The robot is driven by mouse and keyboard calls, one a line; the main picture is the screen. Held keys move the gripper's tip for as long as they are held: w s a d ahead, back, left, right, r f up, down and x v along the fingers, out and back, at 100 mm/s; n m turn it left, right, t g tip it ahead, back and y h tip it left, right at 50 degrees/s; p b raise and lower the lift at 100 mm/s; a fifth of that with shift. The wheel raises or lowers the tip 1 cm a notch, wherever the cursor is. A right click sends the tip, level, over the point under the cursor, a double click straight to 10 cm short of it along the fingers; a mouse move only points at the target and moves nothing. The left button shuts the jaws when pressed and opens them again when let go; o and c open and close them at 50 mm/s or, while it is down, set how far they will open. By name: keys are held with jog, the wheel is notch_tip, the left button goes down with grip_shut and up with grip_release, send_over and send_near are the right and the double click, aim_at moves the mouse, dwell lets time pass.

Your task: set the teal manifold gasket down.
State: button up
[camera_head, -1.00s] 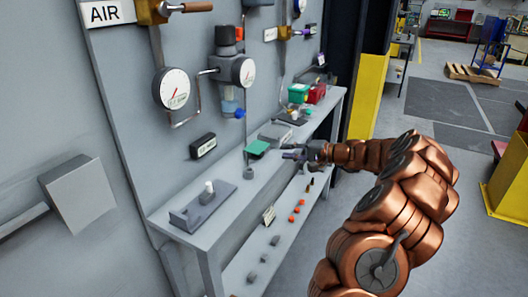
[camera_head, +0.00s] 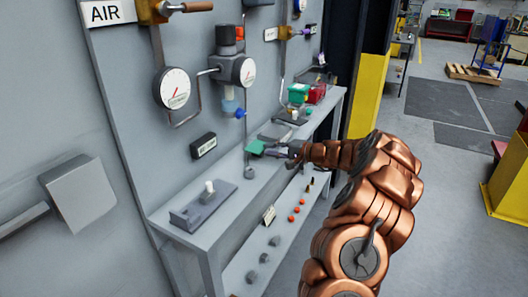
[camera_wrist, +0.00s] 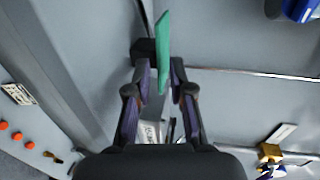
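The teal manifold gasket (camera_head: 254,147) is a flat green piece at the wall side of the grey bench (camera_head: 216,222). In the wrist view the gasket (camera_wrist: 163,42) shows nearly edge-on, with its near end between my two fingers. My gripper (camera_head: 281,152) reaches it from the right. What bears the gasket from below is hidden.
A grey block with a white peg (camera_head: 207,196) stands on the near bench end. Green and red boxes (camera_head: 306,93) are farther back. Gauges and pipes line the wall panel. Small parts lie on the lower shelf.

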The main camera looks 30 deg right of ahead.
jog(key=shift+w+a+f, duration=0.15)
jog(key=shift+w+a, duration=0.2)
jog(key=shift+w, duration=0.25)
grip_shut()
dwell(0.4)
jog(key=shift+r, duration=1.25)
jog(key=shift+s+d, duration=0.1)
jog(key=shift+s, duration=0.05)
jog(key=r+v, duration=0.2)
jog(key=v, duration=1.2)
jog(key=shift+r, duration=0.2)
